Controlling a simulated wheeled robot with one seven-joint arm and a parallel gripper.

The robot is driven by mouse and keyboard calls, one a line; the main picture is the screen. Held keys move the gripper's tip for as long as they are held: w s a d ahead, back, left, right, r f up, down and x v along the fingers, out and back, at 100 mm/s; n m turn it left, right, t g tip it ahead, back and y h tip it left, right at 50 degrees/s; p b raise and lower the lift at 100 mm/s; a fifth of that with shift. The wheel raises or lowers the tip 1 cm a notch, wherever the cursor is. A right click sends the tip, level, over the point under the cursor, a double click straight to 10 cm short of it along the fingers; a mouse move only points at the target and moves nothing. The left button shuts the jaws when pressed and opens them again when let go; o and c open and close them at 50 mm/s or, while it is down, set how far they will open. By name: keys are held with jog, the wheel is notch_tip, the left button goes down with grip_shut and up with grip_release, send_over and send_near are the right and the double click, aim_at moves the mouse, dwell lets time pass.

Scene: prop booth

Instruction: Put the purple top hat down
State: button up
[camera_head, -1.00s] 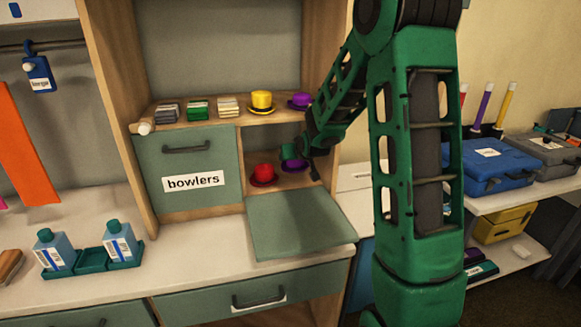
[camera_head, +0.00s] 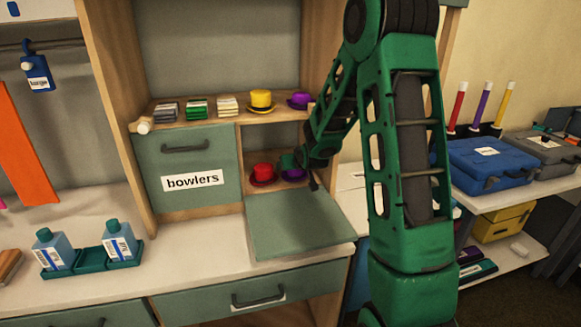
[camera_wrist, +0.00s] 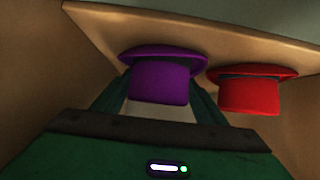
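The purple top hat (camera_head: 293,174) is in the open cubby, right of the red hat (camera_head: 262,174). Both also show in the wrist view, the purple hat (camera_wrist: 160,82) in the middle and the red hat (camera_wrist: 249,94) beside it. My gripper (camera_head: 290,161) reaches into the cubby from the right. In the wrist view its fingers lie along both sides of the purple crown and appear shut on it. The brim is at or very near the cubby floor; I cannot tell whether it touches. My gripper partly hides the hat in the head view.
A yellow hat (camera_head: 261,101) and another purple hat (camera_head: 300,100) stand on the shelf above. A green flap (camera_head: 300,224) lies open in front of the cubby. The closed "bowlers" door (camera_head: 188,172) is on the left. Bottles (camera_head: 119,240) stand on the counter.

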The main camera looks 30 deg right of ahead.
jog(key=shift+s+d+f, duration=0.15)
jog(key=shift+s+d, duration=0.05)
jog(key=shift+d, duration=0.15)
jog(key=shift+s+r, duration=0.2)
jog(key=shift+r, duration=0.15)
jog(key=v, duration=1.1)
jog(key=shift+a+r, duration=0.25)
jog(key=shift+a, duration=0.1)
